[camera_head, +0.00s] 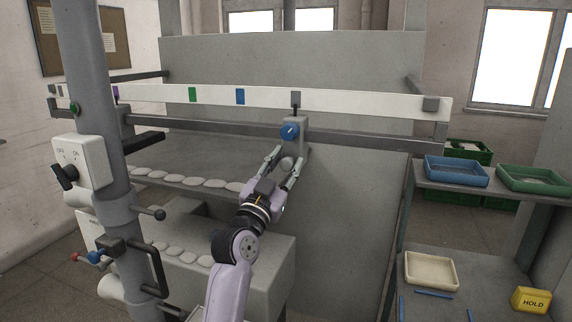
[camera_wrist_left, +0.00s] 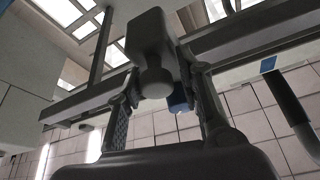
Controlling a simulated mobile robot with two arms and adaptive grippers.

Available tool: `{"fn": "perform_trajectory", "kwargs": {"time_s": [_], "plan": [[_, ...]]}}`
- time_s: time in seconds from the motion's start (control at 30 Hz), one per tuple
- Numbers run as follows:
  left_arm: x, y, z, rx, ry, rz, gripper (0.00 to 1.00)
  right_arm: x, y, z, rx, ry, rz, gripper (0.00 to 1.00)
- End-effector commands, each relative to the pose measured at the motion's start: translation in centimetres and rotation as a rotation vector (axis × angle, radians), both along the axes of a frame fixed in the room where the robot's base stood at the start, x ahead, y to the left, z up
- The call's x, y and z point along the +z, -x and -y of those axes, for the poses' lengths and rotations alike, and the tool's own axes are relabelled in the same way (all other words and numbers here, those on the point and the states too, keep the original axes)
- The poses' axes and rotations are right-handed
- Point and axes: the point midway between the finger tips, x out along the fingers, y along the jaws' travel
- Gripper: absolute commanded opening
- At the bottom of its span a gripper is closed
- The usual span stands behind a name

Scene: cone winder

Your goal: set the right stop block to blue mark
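The right stop block (camera_head: 296,137) is a grey block on the lower rail, with a blue knob (camera_head: 289,131) on its face and a pointer reaching up to the white scale bar. A grey round handle (camera_head: 287,163) sticks out below; it also shows in the left wrist view (camera_wrist_left: 155,82). The blue mark (camera_head: 240,96) is on the scale bar, left of the block's pointer. My left gripper (camera_head: 282,168) is open, its fingers on either side of the handle, with a gap visible in the wrist view. My right gripper is out of view.
The scale bar (camera_head: 350,102) also bears a green mark (camera_head: 192,94) and a purple mark (camera_head: 116,93). A grey column (camera_head: 92,120) with a switch box stands at left. Blue (camera_head: 456,172) and green trays (camera_head: 533,180) sit on a shelf at right. The rail left of the block looks clear.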

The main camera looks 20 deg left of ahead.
Motion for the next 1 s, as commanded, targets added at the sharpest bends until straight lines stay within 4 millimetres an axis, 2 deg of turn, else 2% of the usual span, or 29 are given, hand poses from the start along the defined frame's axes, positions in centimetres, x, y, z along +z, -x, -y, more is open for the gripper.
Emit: {"fn": "perform_trajectory", "kwargs": {"time_s": [0.07, 0.4, 0.77, 0.87, 1.0], "plan": [[-0.1, 0.0, 0.3, -0.006, -0.001, -0.004, 0.23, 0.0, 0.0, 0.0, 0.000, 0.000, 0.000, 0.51], [-0.2, 0.0, 0.4, -0.009, 0.000, -0.005, 0.00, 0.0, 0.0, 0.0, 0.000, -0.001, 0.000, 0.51], [-0.3, -0.1, 0.4, -0.011, 0.001, -0.007, 0.00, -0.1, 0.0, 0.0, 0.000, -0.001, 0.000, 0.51], [-0.5, -0.1, -0.4, -0.009, -0.003, -0.008, 0.00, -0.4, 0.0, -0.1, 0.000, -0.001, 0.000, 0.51], [-0.7, -0.3, -3.1, -0.005, -0.005, -0.006, 0.00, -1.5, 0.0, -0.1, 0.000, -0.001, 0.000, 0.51]]}}
